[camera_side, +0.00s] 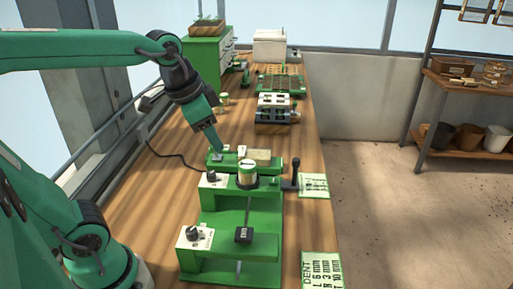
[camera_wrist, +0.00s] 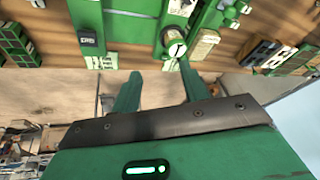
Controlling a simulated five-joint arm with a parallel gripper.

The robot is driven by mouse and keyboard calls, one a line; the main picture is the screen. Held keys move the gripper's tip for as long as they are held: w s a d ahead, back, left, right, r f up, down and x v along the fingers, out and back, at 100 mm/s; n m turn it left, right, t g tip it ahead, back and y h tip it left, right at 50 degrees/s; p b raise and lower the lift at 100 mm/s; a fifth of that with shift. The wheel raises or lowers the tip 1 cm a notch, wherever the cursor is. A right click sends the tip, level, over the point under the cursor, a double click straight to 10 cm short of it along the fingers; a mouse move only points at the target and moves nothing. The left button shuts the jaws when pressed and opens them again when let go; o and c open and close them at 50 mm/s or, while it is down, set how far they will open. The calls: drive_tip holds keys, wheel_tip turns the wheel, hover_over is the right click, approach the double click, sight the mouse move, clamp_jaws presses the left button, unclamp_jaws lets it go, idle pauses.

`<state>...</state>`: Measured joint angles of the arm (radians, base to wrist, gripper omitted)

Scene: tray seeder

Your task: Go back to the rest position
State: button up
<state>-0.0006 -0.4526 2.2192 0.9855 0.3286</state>
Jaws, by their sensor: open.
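My gripper (camera_side: 219,149) hangs from my green arm in the side view, its tip low at the back left of the green seeder machine (camera_side: 240,270). I cannot tell whether the tip touches the machine. In the wrist view my gripper (camera_wrist: 159,72) shows two green fingers spread apart with nothing between them. A round tin with a pale top (camera_side: 247,172) stands on the machine, in front of my gripper. It also shows in the wrist view (camera_wrist: 172,42), beyond the fingertips. A pale block (camera_side: 260,156) sits at the machine's back.
A black-handled lever (camera_side: 295,172) stands at the machine's right. Knob boxes (camera_side: 195,237) are on its left. Behind stand a slotted device (camera_side: 274,112), a seed tray (camera_side: 281,80) and a green cabinet (camera_side: 205,57). Printed cards (camera_side: 321,270) lie at the bench's right edge.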

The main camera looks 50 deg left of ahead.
drive_tip(key=s+f+n+t, duration=0.1)
drive_tip(key=s+f+n, duration=0.2)
drive_tip(key=s, duration=0.4)
drive_tip(key=shift+f+n, duration=0.3)
drive_tip(key=shift+n, duration=0.1)
